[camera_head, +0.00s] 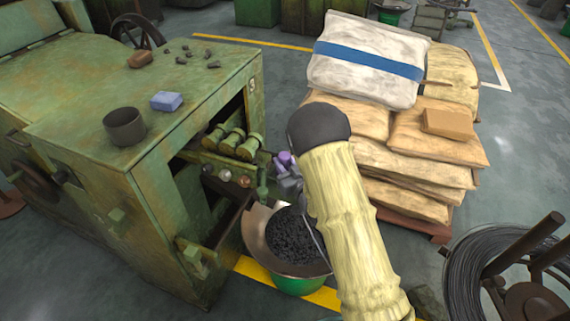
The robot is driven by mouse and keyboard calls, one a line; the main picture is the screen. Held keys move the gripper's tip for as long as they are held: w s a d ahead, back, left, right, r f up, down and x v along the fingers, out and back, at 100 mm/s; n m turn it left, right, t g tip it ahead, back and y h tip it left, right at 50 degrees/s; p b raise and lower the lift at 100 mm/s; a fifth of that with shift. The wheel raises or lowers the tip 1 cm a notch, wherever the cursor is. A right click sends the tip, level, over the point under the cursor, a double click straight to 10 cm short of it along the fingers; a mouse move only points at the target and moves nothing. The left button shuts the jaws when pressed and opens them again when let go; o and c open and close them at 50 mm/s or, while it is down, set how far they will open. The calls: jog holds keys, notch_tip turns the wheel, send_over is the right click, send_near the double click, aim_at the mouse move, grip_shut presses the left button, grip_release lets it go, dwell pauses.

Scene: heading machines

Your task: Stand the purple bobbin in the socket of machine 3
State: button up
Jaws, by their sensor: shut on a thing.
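The purple bobbin (284,158) shows just left of my arm, at the open front of the green machine (95,75). My gripper (287,175) is shut on the bobbin; the fingers are small and partly hidden by my arm. A mark on the machine's front corner looks like a 3 but is hard to read. A small green upright post (262,183) stands at the machine's edge, just left of and below my gripper. I cannot make out which part is the socket. The bobbin is apart from the machine top.
Several green rollers (232,140) lie on a ledge, with small round pieces below. A dark cup (125,127), blue block (166,101) and brown block (139,60) sit on the machine. A bowl (260,238) of dark bits stands below. Stacked sacks (425,155) and coiled wire (475,270) are right.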

jog(key=shift+f, duration=0.3)
jog(key=o, duration=1)
jog(key=shift+r, duration=0.2)
jog(key=b+v, duration=0.1)
jog(key=v, duration=1.1)
jog(key=shift+w+d, duration=0.1)
